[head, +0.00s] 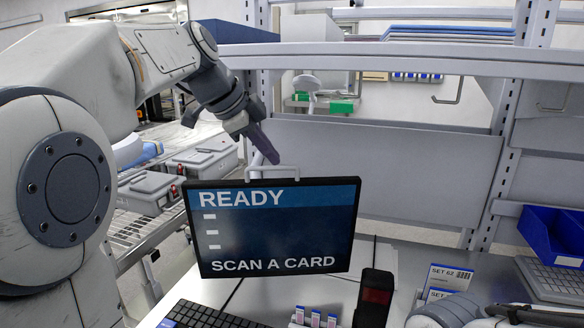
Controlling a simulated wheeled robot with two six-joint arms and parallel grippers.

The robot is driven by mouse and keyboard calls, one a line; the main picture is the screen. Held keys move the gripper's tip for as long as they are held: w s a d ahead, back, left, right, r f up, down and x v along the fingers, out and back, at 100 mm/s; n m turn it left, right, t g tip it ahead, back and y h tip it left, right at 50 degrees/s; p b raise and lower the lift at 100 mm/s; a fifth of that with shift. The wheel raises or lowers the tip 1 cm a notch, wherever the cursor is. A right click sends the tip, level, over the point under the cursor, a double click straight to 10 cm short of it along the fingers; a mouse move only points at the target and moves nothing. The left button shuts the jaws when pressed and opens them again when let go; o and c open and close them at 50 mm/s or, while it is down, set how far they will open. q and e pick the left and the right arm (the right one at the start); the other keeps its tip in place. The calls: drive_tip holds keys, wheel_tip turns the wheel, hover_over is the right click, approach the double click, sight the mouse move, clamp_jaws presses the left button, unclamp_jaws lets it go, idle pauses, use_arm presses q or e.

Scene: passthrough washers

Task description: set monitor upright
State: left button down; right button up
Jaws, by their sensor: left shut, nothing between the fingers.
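The monitor (270,232) has a black frame and a blue screen reading "READY" and "SCAN A CARD".
A black keyboard (205,316), small labelled vials (315,319) and a dark device with a red display (375,298) stand in front of the monitor. "SET 62" cards (447,279) and a blue bin (553,236) are at right. Grey cases (150,190) sit on a left rack.

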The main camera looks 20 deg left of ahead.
sight(295, 169)
use_arm(q)
drive_tip(key=w+f+p, duration=0.1)
drive_tip(key=w+f, duration=0.1)
drive_tip(key=w+d+f+p, duration=0.1)
drive_tip(key=w+f+p, duration=0.1)
drive_tip(key=w, duration=0.1)
drive_tip(key=w+d+f+p, duration=0.1)
drive_tip(key=w+f, duration=0.1)
drive_tip(key=shift+w, duration=0.15)
drive_tip(key=shift+w+f+p, duration=0.1)
drive_tip(key=shift+w+p, duration=0.25)
drive_tip(key=shift+w, duration=0.15)
drive_tip(key=shift+w+a+r+g+p, duration=0.3)
drive_tip(key=shift+w+r+p, duration=0.25)
drive_tip(key=shift+p, duration=0.4)
drive_tip(key=shift+w+f, duration=0.1)
drive_tip(key=shift+w, duration=0.05)
drive_tip(key=shift+f, duration=0.1)
